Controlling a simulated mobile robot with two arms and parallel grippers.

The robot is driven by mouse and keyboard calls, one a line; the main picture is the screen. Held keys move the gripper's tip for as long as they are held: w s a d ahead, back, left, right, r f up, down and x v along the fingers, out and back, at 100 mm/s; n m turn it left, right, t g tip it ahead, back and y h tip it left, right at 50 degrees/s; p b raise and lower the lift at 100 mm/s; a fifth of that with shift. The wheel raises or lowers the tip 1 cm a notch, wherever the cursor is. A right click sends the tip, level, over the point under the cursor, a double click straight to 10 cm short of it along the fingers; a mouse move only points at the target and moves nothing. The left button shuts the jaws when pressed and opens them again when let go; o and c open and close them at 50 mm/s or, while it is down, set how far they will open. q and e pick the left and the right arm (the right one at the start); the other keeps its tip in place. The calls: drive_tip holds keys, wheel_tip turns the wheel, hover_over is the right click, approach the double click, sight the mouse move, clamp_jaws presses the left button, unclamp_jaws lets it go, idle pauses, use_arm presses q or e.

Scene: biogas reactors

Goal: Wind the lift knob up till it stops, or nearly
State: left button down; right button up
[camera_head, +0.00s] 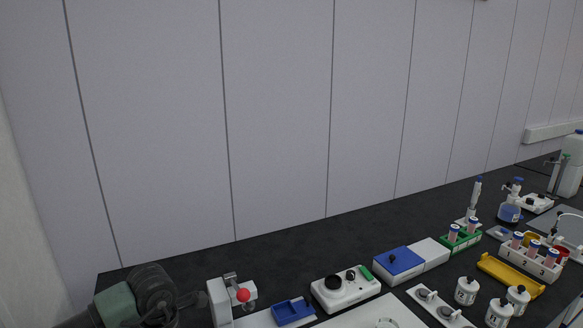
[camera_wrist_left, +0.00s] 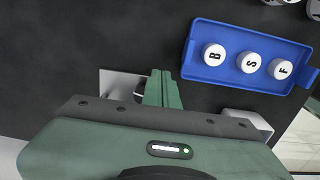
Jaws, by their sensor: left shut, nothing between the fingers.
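A white upright device (camera_head: 219,302) with a metal clamp-like top and a red ball knob (camera_head: 243,295) stands at the lower left of the bench in the head view. I cannot tell for sure whether this red ball is the lift knob. My left arm is just left of it. In the left wrist view my left gripper (camera_wrist_left: 161,88) has its green fingers together with nothing between them. A grey metal plate (camera_wrist_left: 121,83) lies just left of the fingertips; the gripper body hides what is below. My right gripper is not in view.
A blue tray (camera_wrist_left: 193,72) with white caps marked B, S and F lies right of the fingers. Right of the device are a blue holder (camera_head: 292,311), a white unit with a black knob (camera_head: 334,283) and a blue-topped box (camera_head: 399,262). The bench behind is clear.

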use_arm(q)
wheel_tip(320, 180, up, 6)
drive_tip(key=p, duration=0.3)
drive_tip(key=shift+d, duration=0.15)
drive_tip(key=shift+w, duration=0.1)
